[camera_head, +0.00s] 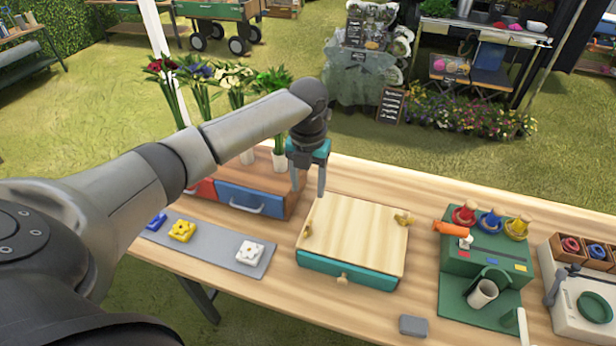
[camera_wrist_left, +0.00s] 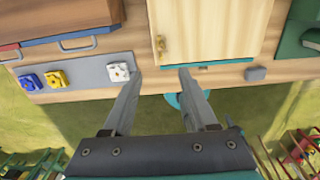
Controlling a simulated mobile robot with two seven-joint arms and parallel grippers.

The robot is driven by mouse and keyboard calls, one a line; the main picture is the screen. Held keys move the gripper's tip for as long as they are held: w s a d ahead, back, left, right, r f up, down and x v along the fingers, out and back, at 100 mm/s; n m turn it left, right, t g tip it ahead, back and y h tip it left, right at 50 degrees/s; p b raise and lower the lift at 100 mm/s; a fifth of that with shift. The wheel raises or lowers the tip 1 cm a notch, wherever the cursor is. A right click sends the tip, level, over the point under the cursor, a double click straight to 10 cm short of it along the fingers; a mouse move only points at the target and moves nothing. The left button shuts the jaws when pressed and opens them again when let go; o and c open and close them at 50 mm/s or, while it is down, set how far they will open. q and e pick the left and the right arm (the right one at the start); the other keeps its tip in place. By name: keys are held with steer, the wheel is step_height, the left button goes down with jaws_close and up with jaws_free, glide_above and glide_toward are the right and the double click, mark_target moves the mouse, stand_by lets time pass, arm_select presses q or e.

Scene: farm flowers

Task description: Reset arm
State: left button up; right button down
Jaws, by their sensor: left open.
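My left gripper (camera_head: 309,180) hangs from my left arm over the table, near the left back corner of a wooden-topped teal box (camera_head: 357,235). Its two fingers are apart with nothing between them. In the left wrist view the open fingers (camera_wrist_left: 158,75) point toward the front edge of the table, with the wooden top (camera_wrist_left: 205,30) of the box beyond them. My right gripper is in neither view.
The wooden table (camera_head: 445,190) holds a grey mat (camera_head: 215,243) with flower-shaped pieces, a drawer unit (camera_head: 250,200), a green station (camera_head: 485,255) and a grey block (camera_head: 413,325). Flowers (camera_head: 200,85) stand behind the drawers. Bare table lies right of the box.

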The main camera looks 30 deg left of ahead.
arm_select(q)
steer(key=shift+r, duration=0.85)
steer(key=shift+d+f, duration=0.1)
